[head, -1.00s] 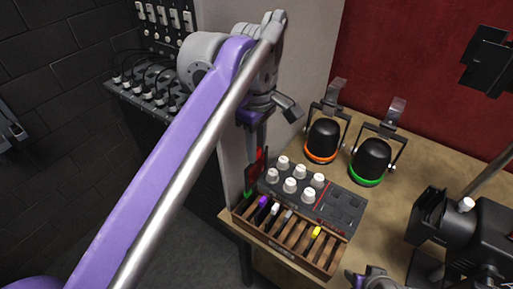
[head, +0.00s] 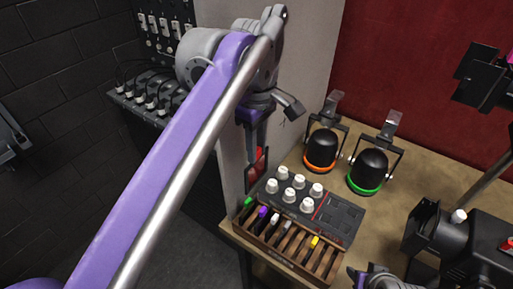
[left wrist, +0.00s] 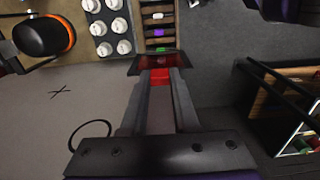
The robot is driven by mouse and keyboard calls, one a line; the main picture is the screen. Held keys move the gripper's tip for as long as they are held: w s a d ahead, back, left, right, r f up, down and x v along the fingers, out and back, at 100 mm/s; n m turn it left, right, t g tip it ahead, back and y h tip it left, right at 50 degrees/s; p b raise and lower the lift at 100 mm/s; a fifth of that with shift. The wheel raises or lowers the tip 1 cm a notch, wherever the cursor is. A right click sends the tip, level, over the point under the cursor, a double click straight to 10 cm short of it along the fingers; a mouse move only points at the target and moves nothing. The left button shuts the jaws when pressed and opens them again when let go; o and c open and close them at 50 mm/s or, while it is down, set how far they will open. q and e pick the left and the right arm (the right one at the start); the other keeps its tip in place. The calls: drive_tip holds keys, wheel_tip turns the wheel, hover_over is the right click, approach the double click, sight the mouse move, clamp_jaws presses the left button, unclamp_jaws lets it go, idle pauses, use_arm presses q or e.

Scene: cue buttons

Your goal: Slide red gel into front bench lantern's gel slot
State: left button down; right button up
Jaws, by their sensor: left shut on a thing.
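My left gripper (head: 257,148) is shut on the red gel (head: 261,162), a dark-framed plate with a red pane. It holds the gel above the left end of the wooden rack (head: 331,274). In the left wrist view the red gel (left wrist: 160,75) sits at the fingertips (left wrist: 160,78), partly hidden by them. A black bench lantern (head: 462,240) stands at the front right of the bench, cut off by the picture's edge; I cannot make out its gel slot. My right gripper's fingers are not in view.
The rack holds green (head: 248,203), purple (head: 263,212) and yellow (head: 314,242) tabbed gels. Behind it is a control panel (head: 340,217) with white knobs. Two black lamps, orange-ringed (head: 320,155) and green-ringed (head: 367,172), stand behind. Another dark fixture (head: 485,75) is at upper right.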

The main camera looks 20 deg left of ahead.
use_arm(q)
drive_tip(key=shift+r+p, duration=0.75)
drive_tip(key=shift+r, duration=1.25)
drive_tip(key=shift+w+r, duration=0.1)
drive_tip(key=shift+r, duration=1.1)
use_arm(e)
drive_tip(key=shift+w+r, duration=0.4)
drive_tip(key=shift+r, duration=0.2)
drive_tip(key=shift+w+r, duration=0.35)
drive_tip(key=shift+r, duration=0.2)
